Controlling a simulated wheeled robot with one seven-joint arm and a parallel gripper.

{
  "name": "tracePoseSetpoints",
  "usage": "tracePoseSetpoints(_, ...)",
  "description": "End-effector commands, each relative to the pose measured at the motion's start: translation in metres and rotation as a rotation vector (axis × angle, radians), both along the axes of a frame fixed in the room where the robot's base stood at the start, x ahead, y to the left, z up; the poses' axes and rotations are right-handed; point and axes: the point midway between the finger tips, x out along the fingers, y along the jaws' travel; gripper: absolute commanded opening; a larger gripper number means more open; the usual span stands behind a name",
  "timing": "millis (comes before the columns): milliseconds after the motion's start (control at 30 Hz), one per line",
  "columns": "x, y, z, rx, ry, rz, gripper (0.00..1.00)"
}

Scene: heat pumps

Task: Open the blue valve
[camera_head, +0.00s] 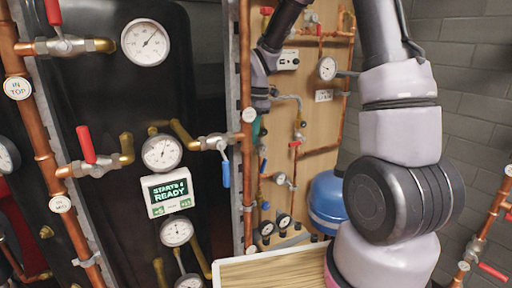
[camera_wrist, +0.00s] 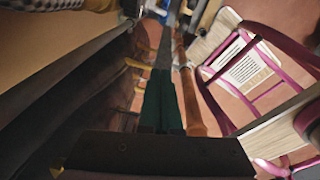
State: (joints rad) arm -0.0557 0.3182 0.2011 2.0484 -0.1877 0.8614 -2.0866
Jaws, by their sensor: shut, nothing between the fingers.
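The blue valve (camera_head: 226,172) has a blue lever that hangs straight down from a silver body on the brass pipe, right of a round gauge. My gripper (camera_wrist: 163,105) shows in the wrist view as two dark green fingers pressed together, with nothing between them. In the head view my arm reaches down behind the upright copper pipe, to the right of the blue valve and apart from it. The fingertips are mostly hidden there. I cannot make out the blue valve clearly in the wrist view.
Red-handled valves (camera_head: 86,145) and gauges (camera_head: 145,42) sit on the dark panel at left. An upright copper pipe (camera_head: 247,190) stands between the blue valve and my arm. A wooden board with pipes and a blue tank (camera_head: 327,203) are behind. A wooden tabletop (camera_head: 270,272) is below.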

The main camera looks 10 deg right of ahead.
Motion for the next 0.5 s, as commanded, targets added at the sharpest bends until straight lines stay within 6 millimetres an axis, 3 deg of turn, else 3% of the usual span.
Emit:
tracePoseSetpoints(467,0.000,0.009,-0.095,-0.002,0.005,-0.003,0.00)
tracePoseSetpoints(500,0.005,0.001,-0.094,-0.001,0.001,-0.008,0.00)
